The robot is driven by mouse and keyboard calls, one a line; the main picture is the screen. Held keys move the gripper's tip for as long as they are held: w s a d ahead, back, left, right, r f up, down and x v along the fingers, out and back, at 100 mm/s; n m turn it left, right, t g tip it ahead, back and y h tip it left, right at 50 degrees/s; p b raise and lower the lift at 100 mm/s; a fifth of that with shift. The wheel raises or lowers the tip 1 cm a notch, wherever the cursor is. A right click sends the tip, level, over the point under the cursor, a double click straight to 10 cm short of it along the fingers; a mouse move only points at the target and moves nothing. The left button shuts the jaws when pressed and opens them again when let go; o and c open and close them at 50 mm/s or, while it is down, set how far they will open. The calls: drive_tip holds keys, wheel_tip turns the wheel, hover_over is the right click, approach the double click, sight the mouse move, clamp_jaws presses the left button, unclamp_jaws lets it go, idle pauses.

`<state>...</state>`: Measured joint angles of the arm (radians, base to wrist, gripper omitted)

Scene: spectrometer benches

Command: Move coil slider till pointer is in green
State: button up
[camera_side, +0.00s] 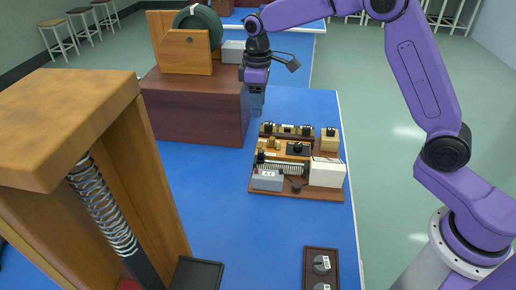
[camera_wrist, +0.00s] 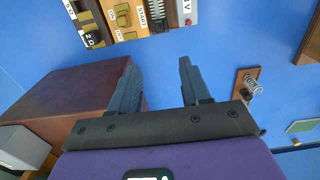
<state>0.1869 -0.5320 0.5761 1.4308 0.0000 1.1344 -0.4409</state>
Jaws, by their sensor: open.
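The wooden circuit board (camera_side: 318,195) lies on the blue bench in the side view. A ribbed coil (camera_side: 284,168) runs across it, with a small dark part (camera_side: 261,157) near its left end that may be the slider. A white box (camera_side: 326,174), perhaps the meter, stands at the board's right front; no pointer or green zone can be made out. My gripper (camera_side: 257,105) is open and empty, behind and left of the board. In the wrist view, my gripper (camera_wrist: 158,64) has its fingers apart over bare bench, and the coil (camera_wrist: 158,15) shows at the top edge.
A brown box (camera_side: 195,105) with a wooden stand (camera_side: 185,50) and dark wheel is close beside my gripper. A grey battery box (camera_side: 268,181) sits on the board. A wooden frame with a spring (camera_side: 105,210) fills the left foreground. Blue bench left of the board is clear.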

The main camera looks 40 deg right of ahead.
sight(261, 156)
wheel_tip(261, 156, down, 16)
drive_tip(key=shift+f, duration=0.1)
idle(0.4)
clamp_jaws()
